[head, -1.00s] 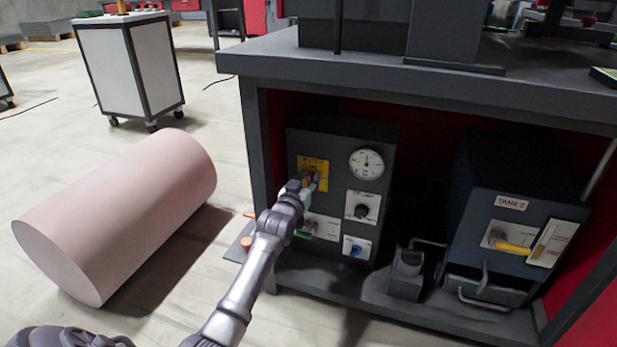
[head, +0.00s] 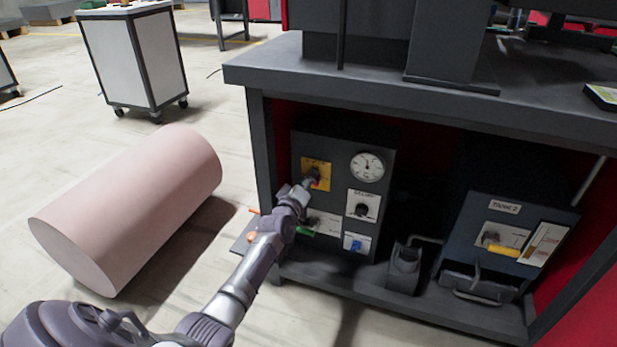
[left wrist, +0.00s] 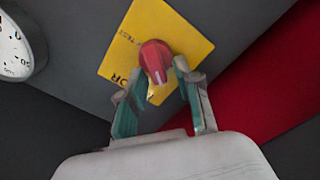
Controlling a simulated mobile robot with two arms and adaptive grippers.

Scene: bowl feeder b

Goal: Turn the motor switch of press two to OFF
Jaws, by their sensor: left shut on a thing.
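The motor switch is a red knob (left wrist: 154,60) on a yellow plate (left wrist: 172,28) in the left wrist view. A pale mark on the knob points toward the lower edge of that view. The yellow plate (head: 318,166) is at the upper left of a dark control box (head: 334,146) under the bench. My left gripper (head: 313,180) is at this plate. Its teal-padded fingers (left wrist: 163,78) are shut on the red knob, one on each side. The arm hides part of the plate in the head view. My right gripper is not in view.
The box also carries a round gauge (head: 367,167), a black knob (head: 362,210) and a blue switch (head: 356,244). The bench top (head: 420,88) overhangs them. A second box (head: 475,225) stands right. A pink cylinder (head: 135,205) lies on the floor at left.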

